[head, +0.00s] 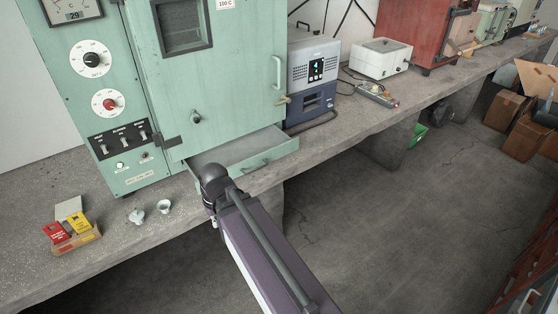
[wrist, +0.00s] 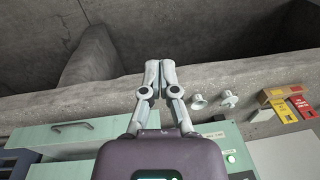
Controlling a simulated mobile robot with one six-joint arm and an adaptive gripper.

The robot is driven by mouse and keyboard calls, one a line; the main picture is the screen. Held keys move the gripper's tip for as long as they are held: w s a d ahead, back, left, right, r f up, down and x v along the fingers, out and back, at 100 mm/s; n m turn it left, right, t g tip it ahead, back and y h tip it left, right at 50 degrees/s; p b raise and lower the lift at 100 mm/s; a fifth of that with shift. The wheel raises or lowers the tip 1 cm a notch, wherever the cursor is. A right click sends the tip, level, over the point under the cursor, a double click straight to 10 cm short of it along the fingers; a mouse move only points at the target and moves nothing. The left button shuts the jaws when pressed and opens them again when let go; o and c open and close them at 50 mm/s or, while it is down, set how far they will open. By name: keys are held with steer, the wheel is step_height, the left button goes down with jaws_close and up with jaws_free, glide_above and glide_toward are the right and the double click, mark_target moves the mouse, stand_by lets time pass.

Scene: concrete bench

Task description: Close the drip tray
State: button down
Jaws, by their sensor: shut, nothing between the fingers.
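The drip tray is a pale green shallow drawer (head: 232,153) under the green oven (head: 230,95). It stands pulled out, its front with a small handle reaching toward the bench edge. In the wrist view the drip tray (wrist: 45,139) is at the left, its handle on the front face. My gripper (wrist: 160,66) shows in the wrist view with its two grey fingers together and nothing between them. It is beside the tray in that view, apart from it in the picture. In the head view my arm hides the left part of the tray, and the fingers are not clearly seen.
Two small whitish metal pieces (head: 164,206) and a box of red and yellow packets (head: 75,238) lie on the concrete bench (head: 30,200) at the left. A blue-grey device (head: 313,75) stands right of the oven. The floor in front is mostly clear.

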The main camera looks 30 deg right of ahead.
mark_target(275, 154)
steer(key=w+d+f+m+t+y+b, duration=0.5)
steer(key=w+d+f+m+t+b, duration=0.3)
steer(key=w+d+b, duration=0.55)
steer(key=s+d+f+m+t+h+b, duration=0.1)
steer(key=d+m+t+b, duration=0.3)
steer(key=d, duration=0.9)
steer(key=s+d+f+m+t+h+b, duration=0.1)
steer(key=d+m+t+h+b, duration=0.3)
steer(key=d+b, duration=0.6)
steer(key=d+m+t, duration=0.1)
steer(key=d, duration=0.1)
steer(key=shift+s+d, duration=0.15)
steer(key=shift+d, duration=0.2)
steer(key=w, duration=1.4)
steer(key=shift+a, duration=0.3)
steer(key=shift+w, duration=0.1)
